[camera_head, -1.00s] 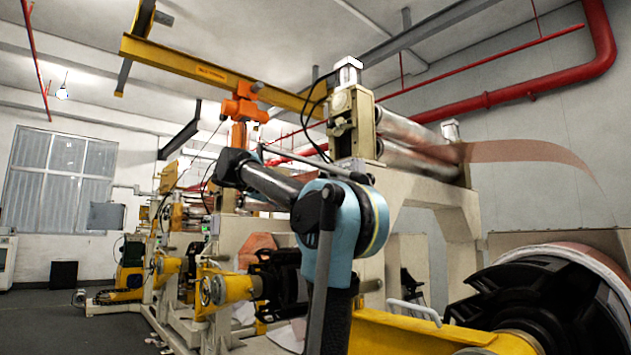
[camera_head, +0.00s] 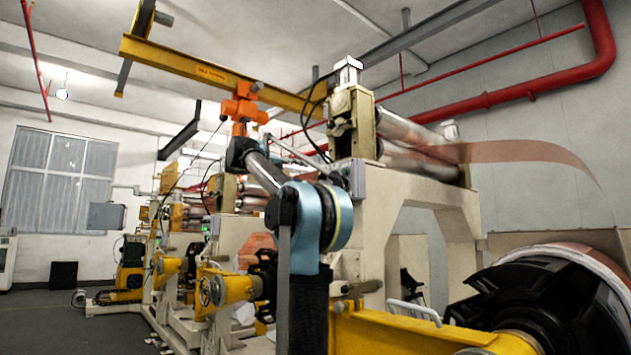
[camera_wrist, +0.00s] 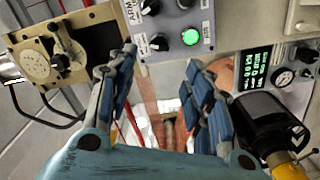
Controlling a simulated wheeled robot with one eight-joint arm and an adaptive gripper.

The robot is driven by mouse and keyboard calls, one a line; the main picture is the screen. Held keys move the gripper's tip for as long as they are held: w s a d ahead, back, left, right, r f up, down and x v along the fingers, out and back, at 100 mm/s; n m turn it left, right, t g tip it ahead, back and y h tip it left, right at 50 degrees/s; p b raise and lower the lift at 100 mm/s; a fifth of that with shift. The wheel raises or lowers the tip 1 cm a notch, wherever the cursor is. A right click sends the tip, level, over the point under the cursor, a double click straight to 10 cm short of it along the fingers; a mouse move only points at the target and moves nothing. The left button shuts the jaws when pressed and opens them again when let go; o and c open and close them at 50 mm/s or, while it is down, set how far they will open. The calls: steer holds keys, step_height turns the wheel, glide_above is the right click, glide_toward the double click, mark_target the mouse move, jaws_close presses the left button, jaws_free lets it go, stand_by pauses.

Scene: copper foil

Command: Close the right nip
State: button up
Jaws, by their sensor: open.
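The right nip is a pair of silver rollers (camera_head: 400,130) on top of the beige frame in the head view, with copper foil (camera_head: 530,152) running off to the right. A grey control box (camera_head: 366,181) sits on the frame below them. In the wrist view the grey box (camera_wrist: 215,12) carries black selector knobs (camera_wrist: 159,43) and a lit green button (camera_wrist: 190,37). My gripper (camera_wrist: 163,75) is open and empty, its blue-padded fingers spread below the box. The head view does not clearly show my gripper.
A panel with a green display (camera_wrist: 257,70) and gauge (camera_wrist: 285,77) is at right in the wrist view, above a black cylinder (camera_wrist: 258,122). In the head view an orange hoist (camera_head: 243,105) hangs from a yellow beam (camera_head: 200,70). A large black roll core (camera_head: 530,290) stands at lower right.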

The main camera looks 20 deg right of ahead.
mark_target(321, 176)
steer(key=x, duration=1)
steer(key=shift+d, duration=0.1)
